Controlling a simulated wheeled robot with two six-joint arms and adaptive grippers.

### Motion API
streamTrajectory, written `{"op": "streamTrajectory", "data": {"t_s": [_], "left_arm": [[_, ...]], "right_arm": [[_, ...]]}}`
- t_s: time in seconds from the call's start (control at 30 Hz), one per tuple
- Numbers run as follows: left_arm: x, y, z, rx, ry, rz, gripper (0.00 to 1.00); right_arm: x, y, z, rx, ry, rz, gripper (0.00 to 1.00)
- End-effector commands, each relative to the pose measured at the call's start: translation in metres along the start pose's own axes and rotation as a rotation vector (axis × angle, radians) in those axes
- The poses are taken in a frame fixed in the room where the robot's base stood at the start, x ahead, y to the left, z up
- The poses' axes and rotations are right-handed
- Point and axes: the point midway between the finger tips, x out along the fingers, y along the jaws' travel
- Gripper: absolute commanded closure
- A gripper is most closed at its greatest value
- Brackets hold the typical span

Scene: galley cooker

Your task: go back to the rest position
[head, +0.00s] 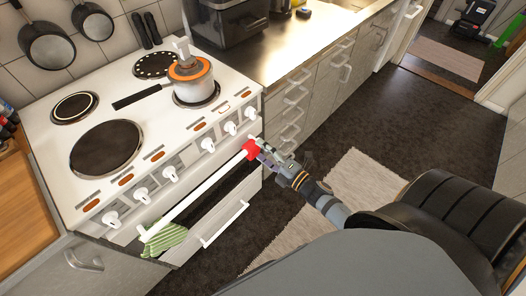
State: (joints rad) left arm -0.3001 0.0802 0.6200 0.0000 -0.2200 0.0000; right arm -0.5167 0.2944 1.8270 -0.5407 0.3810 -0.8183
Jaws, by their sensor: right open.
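My right gripper (266,156) is open at the front right corner of the white cooker (185,124), near the right end of its long white oven handle (195,191). A small red piece (250,150) shows right at the fingertips; I cannot tell whether the fingers touch it or the handle. My right arm reaches in from the lower right. My left gripper is not in view.
A pot (194,86) with an orange rim and dark handle stands on the back right hotplate. A green striped towel (164,238) hangs low on the cooker front. Drawers (292,105) line the counter to the right. The dark floor (435,130) beyond is clear, with a pale rug (365,187).

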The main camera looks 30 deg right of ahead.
Motion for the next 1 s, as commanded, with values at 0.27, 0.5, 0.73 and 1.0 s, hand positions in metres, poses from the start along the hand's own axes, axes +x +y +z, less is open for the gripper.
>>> {"op": "streamTrajectory", "data": {"t_s": [0.27, 0.5, 0.73, 1.0], "left_arm": [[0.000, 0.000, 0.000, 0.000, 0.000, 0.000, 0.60], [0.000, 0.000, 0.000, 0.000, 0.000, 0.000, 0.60], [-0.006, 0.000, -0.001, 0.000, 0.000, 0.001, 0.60], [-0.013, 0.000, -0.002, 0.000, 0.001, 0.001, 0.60]], "right_arm": [[0.000, 0.000, 0.000, 0.000, 0.000, 0.001, 0.30], [-0.001, -0.009, 0.004, 0.024, -0.015, -0.019, 0.30], [-0.043, -0.147, 0.044, 0.419, -0.276, -0.291, 0.30], [-0.187, -0.338, 0.027, 1.018, -0.810, -0.662, 0.30]]}}
